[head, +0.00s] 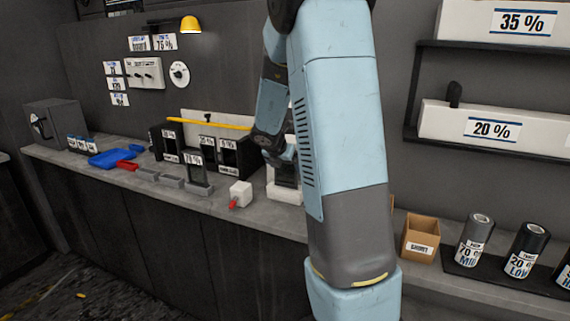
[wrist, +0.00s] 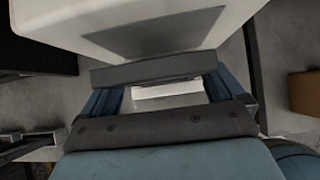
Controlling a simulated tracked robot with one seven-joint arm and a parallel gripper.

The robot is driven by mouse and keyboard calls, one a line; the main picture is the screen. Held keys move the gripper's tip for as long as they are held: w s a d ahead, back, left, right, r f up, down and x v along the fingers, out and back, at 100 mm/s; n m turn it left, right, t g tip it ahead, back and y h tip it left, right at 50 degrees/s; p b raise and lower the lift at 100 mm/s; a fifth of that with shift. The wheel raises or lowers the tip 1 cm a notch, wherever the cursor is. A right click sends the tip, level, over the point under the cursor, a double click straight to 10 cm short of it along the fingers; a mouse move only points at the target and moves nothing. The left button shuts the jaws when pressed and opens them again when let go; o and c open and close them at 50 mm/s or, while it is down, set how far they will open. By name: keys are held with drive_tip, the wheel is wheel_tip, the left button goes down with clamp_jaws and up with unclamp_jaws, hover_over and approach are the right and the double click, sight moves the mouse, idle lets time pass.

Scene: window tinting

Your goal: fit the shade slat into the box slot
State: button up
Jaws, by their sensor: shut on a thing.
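My gripper (head: 283,155) is low over the bench in the head view, partly hidden behind my own arm. It is shut on what appears to be the shade slat, a dark piece (head: 287,174) just below it. In the wrist view a grey bar (wrist: 155,68) spans between my blue fingers, with a pale strip behind it. A white box (head: 284,192) stands directly under the slat. It fills the top of the wrist view as a white body (wrist: 220,28) with a dark grey face. I cannot tell whether the slat is inside the slot or only above it.
Dark label-bearing holders (head: 240,155) stand left of my gripper, and a labelled grey stand (head: 198,176) is nearer. A small white block (head: 240,194) with a red tip lies at the front edge. A cardboard box (head: 420,238) and labelled rolls (head: 473,240) stand to the right.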

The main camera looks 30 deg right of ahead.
drive_tip(key=shift+f, duration=1.4)
drive_tip(key=o, duration=0.8)
drive_tip(key=shift+a+r, duration=0.1)
drive_tip(key=v, duration=1.3)
drive_tip(key=shift+s+a+r, duration=0.1)
drive_tip(key=shift+s+r, duration=0.05)
